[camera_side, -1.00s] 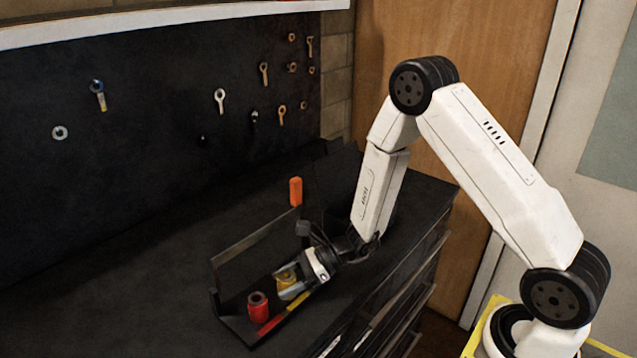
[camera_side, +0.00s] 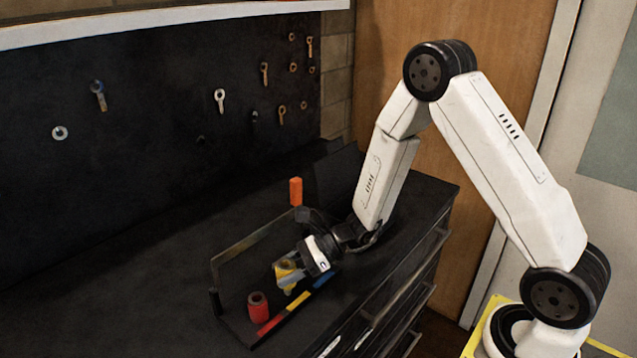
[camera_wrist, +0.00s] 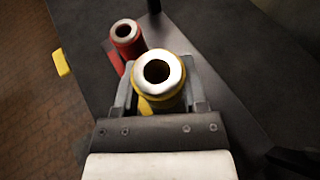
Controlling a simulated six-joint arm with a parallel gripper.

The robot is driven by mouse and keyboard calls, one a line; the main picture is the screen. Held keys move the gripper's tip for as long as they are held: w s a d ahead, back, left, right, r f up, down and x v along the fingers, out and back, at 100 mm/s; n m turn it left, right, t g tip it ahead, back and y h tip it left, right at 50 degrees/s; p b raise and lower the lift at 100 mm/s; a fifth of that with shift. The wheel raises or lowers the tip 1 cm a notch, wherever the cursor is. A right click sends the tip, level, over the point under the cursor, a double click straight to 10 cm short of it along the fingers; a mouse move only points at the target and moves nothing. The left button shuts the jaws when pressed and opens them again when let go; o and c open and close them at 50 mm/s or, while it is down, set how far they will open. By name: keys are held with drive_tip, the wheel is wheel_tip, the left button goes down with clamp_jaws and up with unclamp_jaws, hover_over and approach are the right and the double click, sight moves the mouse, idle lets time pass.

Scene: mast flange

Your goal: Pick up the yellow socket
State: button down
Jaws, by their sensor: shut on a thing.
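The yellow socket (camera_side: 287,273) is between the fingers of my gripper (camera_side: 290,277), which is shut on it. In the side view the socket is held above the tray, with its lower end free. In the wrist view the yellow socket (camera_wrist: 160,80) shows its round silvery open end, and the grey fingers of my gripper (camera_wrist: 158,95) lie on either side of it. The red socket (camera_side: 258,307) stands upright in the tray to the left of my gripper. It also shows in the wrist view (camera_wrist: 127,36), beyond the yellow socket.
The dark tray (camera_side: 235,246) has a raised back wall and red, yellow and blue marks along its front edge. An orange upright piece (camera_side: 296,191) stands behind it. Tools hang on the black back panel (camera_side: 160,140). The bench top left of the tray is clear.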

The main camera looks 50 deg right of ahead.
wheel_tip(320, 180, up, 7)
idle(0.5)
drive_tip(key=shift+d, duration=0.1)
idle(0.5)
